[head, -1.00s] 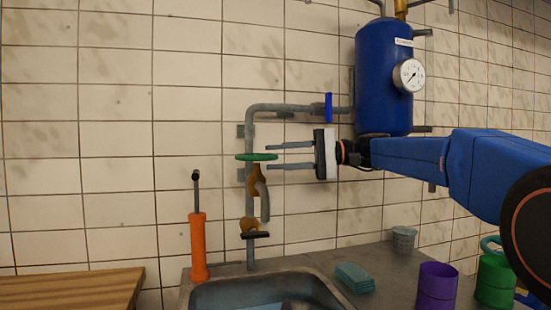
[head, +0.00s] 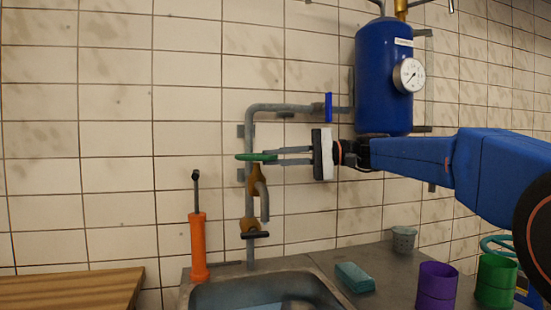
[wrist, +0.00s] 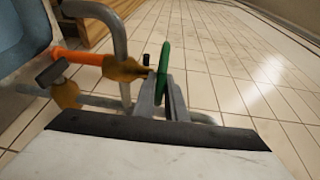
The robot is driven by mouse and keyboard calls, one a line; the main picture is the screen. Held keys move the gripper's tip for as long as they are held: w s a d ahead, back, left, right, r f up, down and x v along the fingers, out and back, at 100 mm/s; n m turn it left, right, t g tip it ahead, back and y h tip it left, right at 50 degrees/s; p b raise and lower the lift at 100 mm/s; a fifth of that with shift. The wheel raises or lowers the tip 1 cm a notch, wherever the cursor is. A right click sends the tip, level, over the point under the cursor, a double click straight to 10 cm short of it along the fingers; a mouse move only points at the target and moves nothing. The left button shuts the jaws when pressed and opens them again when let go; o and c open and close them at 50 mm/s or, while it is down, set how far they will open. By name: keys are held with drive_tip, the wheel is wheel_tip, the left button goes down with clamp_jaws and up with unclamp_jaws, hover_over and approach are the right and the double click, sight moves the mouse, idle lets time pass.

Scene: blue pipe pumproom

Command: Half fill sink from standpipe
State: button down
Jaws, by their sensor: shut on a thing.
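The standpipe (head: 250,200) is a grey pipe on the tiled wall with a brass tap (head: 256,180) and a green handwheel (head: 250,157) on top. My gripper (head: 277,155) is shut on the right rim of the green handwheel. In the wrist view, the two fingers close on the green handwheel (wrist: 163,70) beside the brass tap (wrist: 125,69). The tap's grey spout (head: 264,203) points down above the sink (head: 215,294). The sink shows a bluish inside at the bottom edge; its water level cannot be told. No stream shows under the spout.
A blue lever (head: 328,107) sits on the upper pipe, by a blue tank (head: 383,80) with a gauge. An orange pump (head: 198,245) stands left of the pipe. A sponge (head: 354,277), a purple cup (head: 436,288) and a green can (head: 495,280) stand on the right counter.

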sight(269, 158)
drive_tip(key=m+t, duration=0.1)
drive_tip(key=t, duration=0.1)
drive_tip(key=s+m+t+h, duration=0.1)
drive_tip(key=m+t, duration=0.1)
drive_tip(key=s+m+t+h, duration=0.1)
drive_tip(key=t, duration=0.1)
drive_tip(key=shift+s+a+m+t, duration=0.15)
drive_tip(key=shift+a+m+t, duration=0.25)
drive_tip(key=shift+s+a+m+t+h, duration=0.15)
drive_tip(key=shift+m+t+h, duration=0.4)
drive_tip(key=shift+m+t, duration=0.1)
drive_tip(key=shift+s+a+m+t+h, duration=0.1)
drive_tip(key=shift+s+m+t+h, duration=0.05)
drive_tip(key=shift+m+t+h, duration=0.5)
drive_tip(key=shift+s+a+m+t+h, duration=0.15)
drive_tip(key=shift+m+t+h, duration=0.35)
drive_tip(key=shift+t, duration=0.2)
drive_tip(key=shift+s+a+m+t+h, duration=0.1)
drive_tip(key=shift+a+m+t+h, duration=0.05)
drive_tip(key=shift+m+t+h, duration=0.4)
drive_tip(key=shift+s+a+m+t+h, duration=0.1)
drive_tip(key=shift+m+t+h, duration=0.25)
drive_tip(key=shift+h, duration=0.3)
drive_tip(key=c, duration=1.8)
unclamp_jaws()
drive_tip(key=v, duration=1.7)
drive_tip(key=shift+s, duration=0.15)
